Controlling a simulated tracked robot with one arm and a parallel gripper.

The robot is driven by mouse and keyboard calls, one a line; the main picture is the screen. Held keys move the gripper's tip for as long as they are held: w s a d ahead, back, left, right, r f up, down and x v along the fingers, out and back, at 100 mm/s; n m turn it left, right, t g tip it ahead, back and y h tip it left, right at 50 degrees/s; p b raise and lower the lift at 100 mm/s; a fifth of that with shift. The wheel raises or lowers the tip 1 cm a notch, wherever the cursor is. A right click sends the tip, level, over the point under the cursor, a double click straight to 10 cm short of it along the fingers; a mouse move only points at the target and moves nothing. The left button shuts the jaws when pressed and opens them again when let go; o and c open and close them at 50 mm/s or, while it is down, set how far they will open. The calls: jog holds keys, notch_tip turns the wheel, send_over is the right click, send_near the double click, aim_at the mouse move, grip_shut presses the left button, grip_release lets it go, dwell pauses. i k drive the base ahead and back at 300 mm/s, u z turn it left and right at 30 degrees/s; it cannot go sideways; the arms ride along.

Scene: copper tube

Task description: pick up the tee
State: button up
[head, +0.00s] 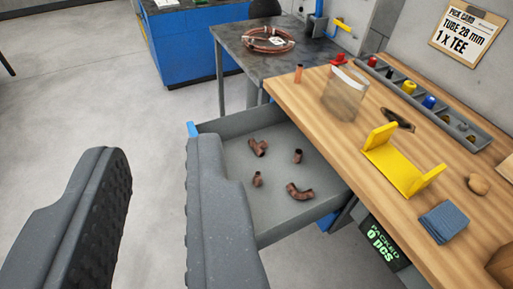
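A wooden workbench (330,145) stands right of the drawer, with a yellow bracket (395,165), a clear bag (345,92), a blue cloth (443,221) and a parts rail (430,104). A grey table (240,48) behind holds a copper coil (267,40). The floor at left is clear.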

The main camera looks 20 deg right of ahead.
aim_at(258, 147)
jog(key=u, duration=0.05)
jog(key=k, duration=0.6)
jog(key=z, duration=0.3)
jog(key=i, duration=0.8)
jog(key=z, duration=0.4)
jog(key=i, duration=1.05)
